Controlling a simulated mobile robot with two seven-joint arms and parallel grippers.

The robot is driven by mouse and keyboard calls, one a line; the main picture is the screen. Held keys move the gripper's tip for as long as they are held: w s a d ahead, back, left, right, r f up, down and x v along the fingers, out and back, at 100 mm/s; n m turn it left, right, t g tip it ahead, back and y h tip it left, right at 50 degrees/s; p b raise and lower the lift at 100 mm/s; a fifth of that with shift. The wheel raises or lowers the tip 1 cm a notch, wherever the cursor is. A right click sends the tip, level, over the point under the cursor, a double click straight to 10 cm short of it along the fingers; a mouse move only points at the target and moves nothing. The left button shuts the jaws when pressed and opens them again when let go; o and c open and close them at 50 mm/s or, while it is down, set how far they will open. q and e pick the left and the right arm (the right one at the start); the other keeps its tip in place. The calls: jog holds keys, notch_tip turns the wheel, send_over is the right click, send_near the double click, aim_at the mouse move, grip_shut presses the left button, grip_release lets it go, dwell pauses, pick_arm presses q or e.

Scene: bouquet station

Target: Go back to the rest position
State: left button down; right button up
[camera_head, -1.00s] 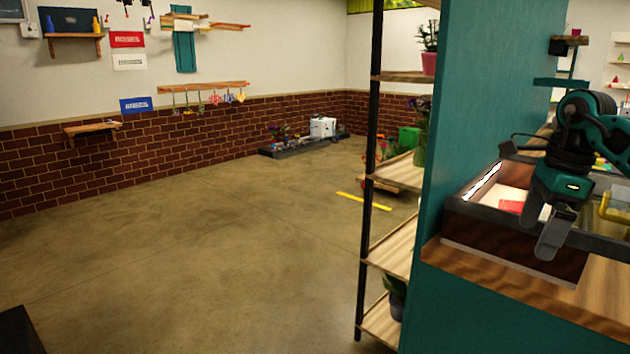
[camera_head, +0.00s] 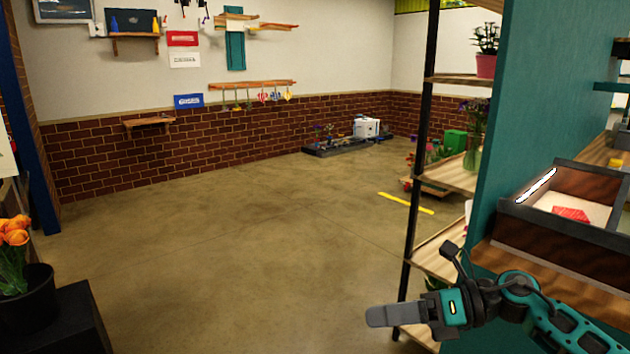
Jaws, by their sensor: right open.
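My right gripper (camera_head: 410,282) shows at the lower right, on a teal and black arm that comes in from the right edge. Its two dark fingers are spread wide apart, with nothing between them. It is in front of the lower shelves of the plant rack and left of the wooden counter in the picture. My left gripper is not in view.
A plant rack (camera_head: 448,176) stands against a teal panel (camera_head: 535,90). A dark-rimmed wooden box (camera_head: 540,228) holding a red item sits on the counter (camera_head: 560,273). Orange tulips in a black pot (camera_head: 28,300) stand at the left. The floor (camera_head: 230,240) between is open.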

jog(key=s+d+f+n+t+h, duration=0.2)
jog(key=s+f+n+t+h, duration=0.2)
jog(key=s+f+n, duration=0.5)
jog(key=s+d+f+n+t+h, duration=0.3)
jog(key=s+f+n+h, duration=0.6)
jog(key=f+n, duration=0.6)
jog(key=n+t, duration=0.1)
jog(key=n, duration=0.5)
jog(key=shift+d+f+t+p, duration=0.3)
jog(key=shift+d, duration=0.05)
jog(key=shift+n, duration=0.3)
jog(key=shift+c, duration=0.4)
